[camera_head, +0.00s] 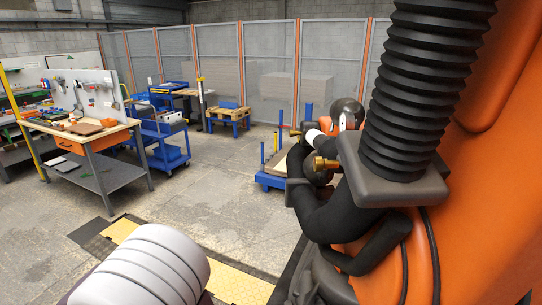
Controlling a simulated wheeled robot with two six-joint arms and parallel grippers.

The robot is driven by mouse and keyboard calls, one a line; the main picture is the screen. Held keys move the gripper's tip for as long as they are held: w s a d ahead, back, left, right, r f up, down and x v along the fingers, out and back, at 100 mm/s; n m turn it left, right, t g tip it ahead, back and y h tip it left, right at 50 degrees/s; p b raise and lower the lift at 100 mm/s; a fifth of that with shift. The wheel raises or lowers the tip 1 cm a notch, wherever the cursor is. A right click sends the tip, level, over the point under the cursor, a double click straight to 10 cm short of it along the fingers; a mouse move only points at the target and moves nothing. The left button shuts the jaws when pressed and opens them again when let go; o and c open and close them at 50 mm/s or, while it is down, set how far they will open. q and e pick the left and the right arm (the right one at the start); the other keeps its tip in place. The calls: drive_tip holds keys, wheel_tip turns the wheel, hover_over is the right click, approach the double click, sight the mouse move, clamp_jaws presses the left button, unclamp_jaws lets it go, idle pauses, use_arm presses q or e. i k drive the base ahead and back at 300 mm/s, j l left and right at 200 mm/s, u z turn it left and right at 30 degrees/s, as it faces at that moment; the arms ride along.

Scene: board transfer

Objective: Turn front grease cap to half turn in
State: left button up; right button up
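Two small brass-coloured fittings show on the dark joint of a large orange machine arm at the right. The nearer brass fitting (325,163), possibly the front grease cap, sticks out to the left beside a grey block (385,180). The farther brass fitting (296,132) is smaller, up and to the left, near a white cylindrical part (313,136). How far either fitting is turned in cannot be told at this size. I cannot make out either of my grippers in this view.
The orange machine body (490,215) and a black ribbed hose (422,90) block the right side. A workbench (90,140) and a blue cart (165,150) stand at the left. Mesh fence panels (270,60) close the back. The middle floor is open.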

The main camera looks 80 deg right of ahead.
sight(318, 163)
drive_tip(key=i+l+u, duration=0.25)
drive_tip(key=u, duration=0.2)
drive_tip(key=i+l+u, duration=0.15)
drive_tip(key=l+u, duration=0.3)
drive_tip(key=i+l+u, duration=0.15)
drive_tip(key=l+u, duration=1.15)
drive_tip(key=l, duration=0.1)
